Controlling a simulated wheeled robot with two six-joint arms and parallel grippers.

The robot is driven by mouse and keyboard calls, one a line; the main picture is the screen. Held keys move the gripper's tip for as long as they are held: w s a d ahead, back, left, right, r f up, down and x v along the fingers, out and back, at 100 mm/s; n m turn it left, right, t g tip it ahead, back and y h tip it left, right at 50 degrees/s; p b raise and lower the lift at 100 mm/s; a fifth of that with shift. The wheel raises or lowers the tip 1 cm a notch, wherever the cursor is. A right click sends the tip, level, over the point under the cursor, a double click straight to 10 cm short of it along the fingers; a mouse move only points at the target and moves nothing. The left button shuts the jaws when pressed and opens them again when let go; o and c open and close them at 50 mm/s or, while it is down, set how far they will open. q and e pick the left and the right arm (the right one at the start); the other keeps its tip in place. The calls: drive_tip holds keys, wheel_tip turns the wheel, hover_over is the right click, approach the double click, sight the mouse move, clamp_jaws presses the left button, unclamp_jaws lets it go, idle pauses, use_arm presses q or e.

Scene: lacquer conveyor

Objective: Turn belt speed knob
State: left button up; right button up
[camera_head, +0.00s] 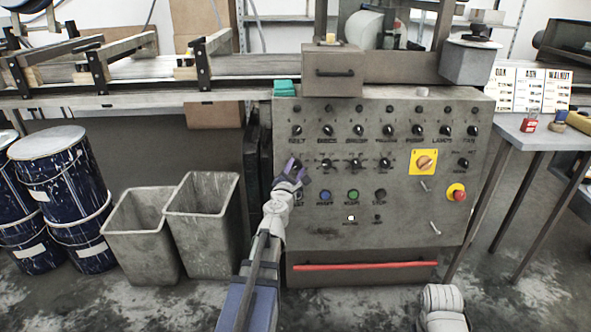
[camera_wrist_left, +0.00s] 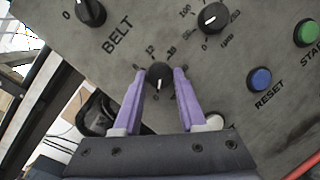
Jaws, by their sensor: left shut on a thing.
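The grey control panel (camera_head: 400,215) fills the middle of the head view. My left gripper (camera_head: 291,172) is at its left side, in the lower knob row. In the left wrist view, its two purple fingers stand on either side of a small black knob (camera_wrist_left: 160,77) with a numbered scale, below the BELT label (camera_wrist_left: 117,36). The gripper mostly hides the knob in the head view.
In the wrist view, a neighbouring knob (camera_wrist_left: 213,18) marked rpm and the blue RESET button (camera_wrist_left: 260,79) are to the right. A red emergency button (camera_head: 457,193) and yellow-plated switch (camera_head: 424,162) are farther right. Two grey bins (camera_head: 203,235) stand left of the panel.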

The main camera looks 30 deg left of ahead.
use_arm(q)
clamp_jaws()
drive_tip(key=shift+r+m, duration=0.1)
drive_tip(key=shift+m, duration=0.3)
drive_tip(key=m+g+h+p, duration=0.1)
drive_tip(key=m+p, duration=0.1)
drive_tip(key=m, duration=0.2)
drive_tip(key=shift+r+p, duration=0.2)
drive_tip(key=shift+p, duration=0.2)
drive_tip(key=m+g+h+p, duration=0.1)
drive_tip(key=m+p, duration=0.2)
drive_tip(key=m, duration=0.2)
drive_tip(key=shift+r, duration=0.15)
drive_tip(key=m+g+p, duration=0.2)
drive_tip(key=m+p, duration=0.1)
drive_tip(key=m, duration=0.2)
drive_tip(key=shift+d, duration=0.1)
drive_tip(key=shift+w+m+g+y+p, duration=0.1)
drive_tip(key=shift+m+g+y+p, duration=0.65)
drive_tip(key=shift+m, duration=1.05)
drive_tip(key=o, duration=0.8)
unclamp_jaws()
drive_tip(key=shift+c, duration=0.2)
